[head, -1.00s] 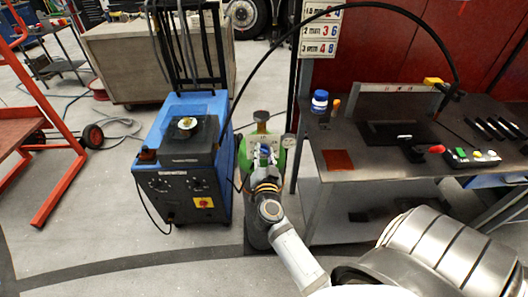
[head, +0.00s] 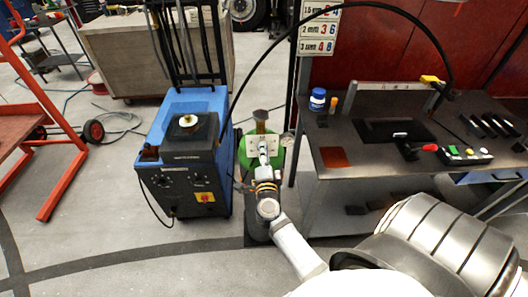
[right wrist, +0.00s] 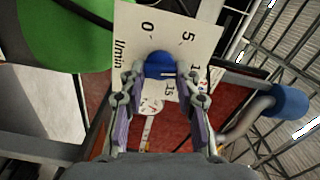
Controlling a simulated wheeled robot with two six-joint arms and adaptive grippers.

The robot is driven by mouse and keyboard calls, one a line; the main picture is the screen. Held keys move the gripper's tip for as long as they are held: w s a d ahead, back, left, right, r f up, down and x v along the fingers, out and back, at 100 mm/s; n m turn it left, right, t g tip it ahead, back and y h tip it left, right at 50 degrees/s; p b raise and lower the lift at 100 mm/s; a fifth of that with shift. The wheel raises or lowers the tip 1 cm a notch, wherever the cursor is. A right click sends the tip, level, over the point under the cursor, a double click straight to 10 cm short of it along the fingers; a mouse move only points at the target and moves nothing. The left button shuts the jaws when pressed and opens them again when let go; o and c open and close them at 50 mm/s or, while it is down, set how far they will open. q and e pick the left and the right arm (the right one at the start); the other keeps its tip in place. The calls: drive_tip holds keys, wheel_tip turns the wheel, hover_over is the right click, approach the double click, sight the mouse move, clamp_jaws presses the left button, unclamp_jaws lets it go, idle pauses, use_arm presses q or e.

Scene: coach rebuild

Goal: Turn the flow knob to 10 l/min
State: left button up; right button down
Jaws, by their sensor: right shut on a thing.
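The blue flow knob (right wrist: 158,64) sits on a white dial plate (right wrist: 135,30) in the right wrist view. The plate reads 0, 5, a partly hidden number starting with 1, then 15, and "l/min". A small pale mark shows on the knob's right side, but I cannot tell exactly which number it points at. My right gripper (right wrist: 160,88) is shut on the knob, one finger on each side. In the head view my right gripper (head: 264,162) is in front of the plate (head: 252,146), by the green cylinder (head: 275,163). My left gripper is not in view.
A blue welding machine (head: 222,160) stands close left of the cylinder. A small gauge (head: 287,140) is right of the plate. A metal workbench (head: 365,180) with tools stands on the right. Open floor lies at the front left.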

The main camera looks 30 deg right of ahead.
drive_tip(key=shift+f+m, duration=0.1)
drive_tip(key=shift+m, duration=0.9)
